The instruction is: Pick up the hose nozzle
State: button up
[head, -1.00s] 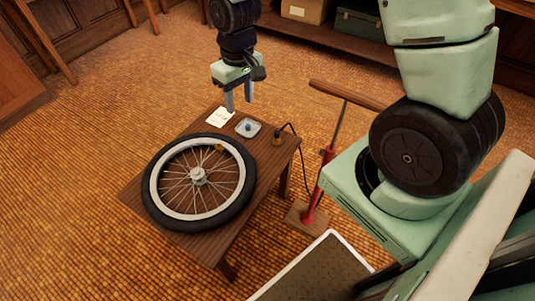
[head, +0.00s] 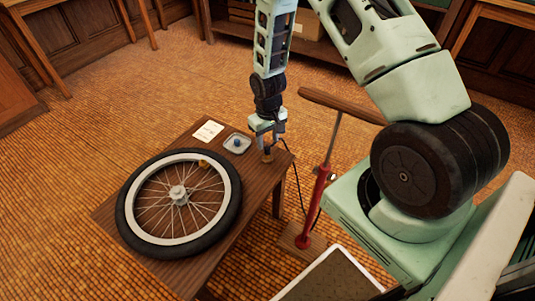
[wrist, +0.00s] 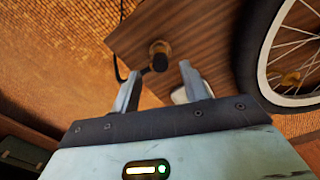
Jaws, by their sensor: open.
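The hose nozzle (head: 267,156), a small brass-coloured and dark piece, is at the right-hand corner of the wooden table (head: 251,200), with a thin black hose beside it. My gripper (head: 267,143) is open and just above it. In the wrist view the nozzle (wrist: 160,57) shows its round brass part and dark end, beyond and roughly between the tips of my open gripper (wrist: 159,75). Nothing is between the fingers. I cannot tell the exact height of the fingertips over the nozzle.
A bicycle wheel (head: 234,205) lies on the table. A small dish (head: 244,149) with a blue item and a white paper card (head: 207,131) lie close to the nozzle. A red floor pump (head: 313,205) with a wooden handle stands right of the table.

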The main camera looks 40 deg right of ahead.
aim_at(268, 148)
jog(key=shift+f+b, duration=0.6)
jog(key=shift+f, duration=2.35)
grip_shut()
